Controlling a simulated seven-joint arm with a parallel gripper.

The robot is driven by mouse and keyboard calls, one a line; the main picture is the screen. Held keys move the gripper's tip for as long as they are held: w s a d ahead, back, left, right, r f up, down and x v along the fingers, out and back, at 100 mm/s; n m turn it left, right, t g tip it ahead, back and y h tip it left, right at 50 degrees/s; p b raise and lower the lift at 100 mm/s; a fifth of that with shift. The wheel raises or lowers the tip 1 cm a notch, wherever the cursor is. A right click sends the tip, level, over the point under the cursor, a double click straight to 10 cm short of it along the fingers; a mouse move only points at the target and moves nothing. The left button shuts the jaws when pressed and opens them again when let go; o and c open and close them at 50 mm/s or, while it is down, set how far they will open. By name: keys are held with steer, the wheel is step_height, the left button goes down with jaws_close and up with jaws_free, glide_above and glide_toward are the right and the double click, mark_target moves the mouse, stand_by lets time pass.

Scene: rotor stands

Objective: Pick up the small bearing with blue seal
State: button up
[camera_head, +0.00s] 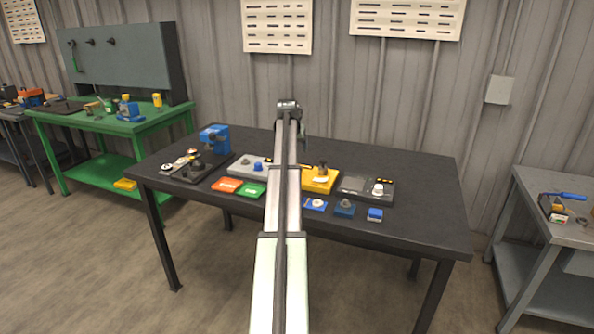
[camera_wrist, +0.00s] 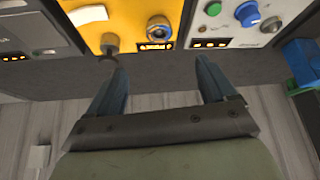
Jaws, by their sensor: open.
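I cannot make out for sure which part is the small bearing with blue seal. A round blue part (camera_wrist: 247,13) sits on the light grey stand (camera_wrist: 225,30) at the top right of the wrist view. In the head view a blue part (camera_head: 258,167) is on that stand, left of my arm. My gripper (camera_wrist: 160,62) is open and empty, its two fingers apart over the dark table edge behind the yellow stand (camera_wrist: 130,12). In the head view my arm mostly hides the gripper.
A blue vise (camera_head: 214,137) stands at the table's back left, beside a dark tray of rings (camera_head: 182,167). A grey stand (camera_head: 357,187) is at right. Orange (camera_head: 227,185) and green (camera_head: 251,190) boxes and small blue blocks (camera_head: 375,214) line the front. The table's right end is clear.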

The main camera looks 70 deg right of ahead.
steer(key=x, duration=0.7)
steer(key=shift+d+f, duration=0.15)
steer(key=shift+f, duration=0.1)
steer(key=shift+x, duration=2.75)
steer(key=shift+s+a, duration=0.1)
steer(key=shift+a, duration=0.1)
steer(key=c, duration=1.3)
step_height(320, 180, up, 13)
